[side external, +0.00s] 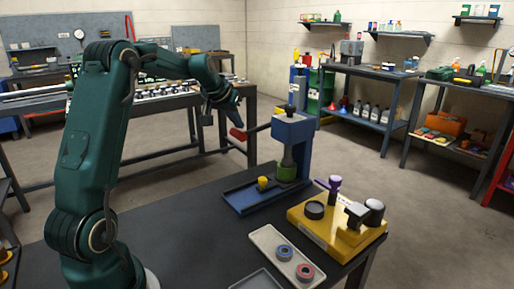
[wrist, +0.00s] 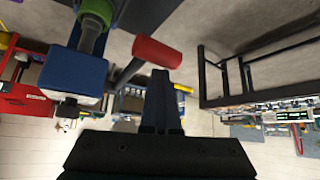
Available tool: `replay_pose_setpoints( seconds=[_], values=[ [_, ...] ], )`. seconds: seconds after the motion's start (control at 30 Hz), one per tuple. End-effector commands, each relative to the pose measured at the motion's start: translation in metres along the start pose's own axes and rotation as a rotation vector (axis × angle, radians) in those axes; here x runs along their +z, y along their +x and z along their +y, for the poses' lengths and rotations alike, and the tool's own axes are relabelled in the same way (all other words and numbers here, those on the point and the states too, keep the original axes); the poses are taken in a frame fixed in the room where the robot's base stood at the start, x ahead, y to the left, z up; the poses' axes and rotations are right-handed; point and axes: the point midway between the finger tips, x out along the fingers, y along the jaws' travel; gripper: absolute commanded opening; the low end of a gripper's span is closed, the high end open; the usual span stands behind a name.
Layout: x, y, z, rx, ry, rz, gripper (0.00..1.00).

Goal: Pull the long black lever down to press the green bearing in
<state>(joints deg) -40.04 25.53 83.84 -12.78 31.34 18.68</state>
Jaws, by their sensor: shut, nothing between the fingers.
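The blue press (side external: 292,132) stands on the black bench. Its long black lever (side external: 259,128) sticks out to the left, close to level, and ends in a red grip (side external: 237,134). The green bearing (side external: 285,173) sits low in the press under the ram; its exact seating cannot be told. In the wrist view, the green bearing (wrist: 96,10), the red grip (wrist: 157,52) and the blue press head (wrist: 72,74) show. My gripper (side external: 233,117) is shut and empty, just above the red grip. Its fingers (wrist: 160,80) appear close to the grip; contact cannot be told.
A yellow fixture (side external: 318,232) with a purple knob (side external: 335,183) stands right of the press. A pale tray (side external: 265,238) with a blue and a red ring lies in front. A small yellow part (side external: 263,183) sits on the press base. Space left of the lever is free.

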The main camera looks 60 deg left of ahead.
Motion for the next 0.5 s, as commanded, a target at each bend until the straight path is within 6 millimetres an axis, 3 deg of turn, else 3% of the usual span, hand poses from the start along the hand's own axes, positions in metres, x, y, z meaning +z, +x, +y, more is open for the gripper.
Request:
replay_pose_setpoints(
  seconds=[0.5],
  values=[
    [0.0083, 0.0049, -0.0021, -0.003, 0.001, -0.017, 0.0]
  ],
)
